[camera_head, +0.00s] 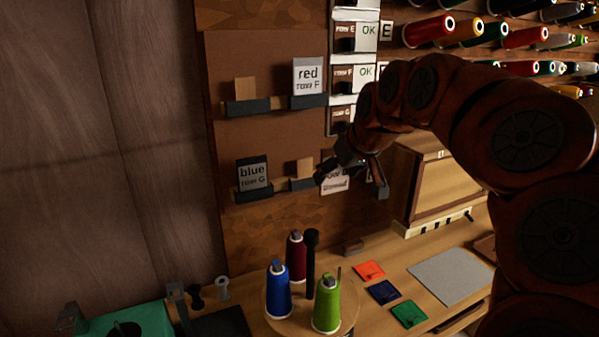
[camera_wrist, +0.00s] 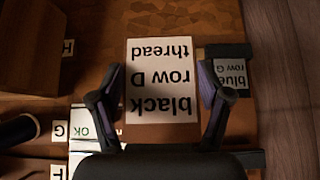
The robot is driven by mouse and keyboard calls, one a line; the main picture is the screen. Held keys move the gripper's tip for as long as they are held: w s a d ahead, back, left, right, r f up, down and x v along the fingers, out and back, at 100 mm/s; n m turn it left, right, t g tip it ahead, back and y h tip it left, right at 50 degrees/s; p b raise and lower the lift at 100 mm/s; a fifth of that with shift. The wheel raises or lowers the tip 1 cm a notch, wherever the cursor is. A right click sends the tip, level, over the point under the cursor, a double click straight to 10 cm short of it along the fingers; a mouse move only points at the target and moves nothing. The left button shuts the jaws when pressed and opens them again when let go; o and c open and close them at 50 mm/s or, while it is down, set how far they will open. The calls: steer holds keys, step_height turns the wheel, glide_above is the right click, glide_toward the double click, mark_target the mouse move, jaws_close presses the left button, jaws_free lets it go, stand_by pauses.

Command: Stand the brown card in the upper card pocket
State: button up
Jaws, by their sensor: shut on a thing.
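My gripper (camera_head: 348,172) is shut on a brown card in front of the lower part of the brown board. The wrist view shows the card (camera_wrist: 164,131) between the two fingers, with a white label reading "black row D thread", upside down there. In the head view the card (camera_head: 335,184) shows below the fingers, partly hidden by them. The upper dark pocket at left (camera_head: 248,107) has a plain tan rectangle (camera_head: 245,88) standing in it. The other upper pocket (camera_head: 309,101) holds the "red row F" card (camera_head: 307,76).
The lower ledge has a "blue row G" card (camera_head: 253,173) and a plain tan rectangle (camera_head: 305,168). Thread cones (camera_head: 327,303) stand on a round stand below. A wooden cabinet (camera_head: 425,180) and row labels (camera_head: 355,75) lie right of the board.

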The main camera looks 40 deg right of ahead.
steer(key=p, duration=0.4)
glide_above(305, 171)
steer(key=s, duration=0.2)
steer(key=shift+w+a+f, duration=0.2)
steer(key=shift+w+f, duration=0.05)
steer(key=shift+f, duration=0.4)
steer(key=shift+f+p, duration=0.75)
steer(key=shift+f, duration=1.1)
steer(key=shift+f, duration=0.2)
steer(key=o, duration=0.7)
steer(key=shift+r, duration=0.1)
steer(key=shift+r, duration=0.25)
steer(key=b+v, duration=0.3)
steer(key=v, duration=0.9)
steer(key=shift+a+f, duration=0.1)
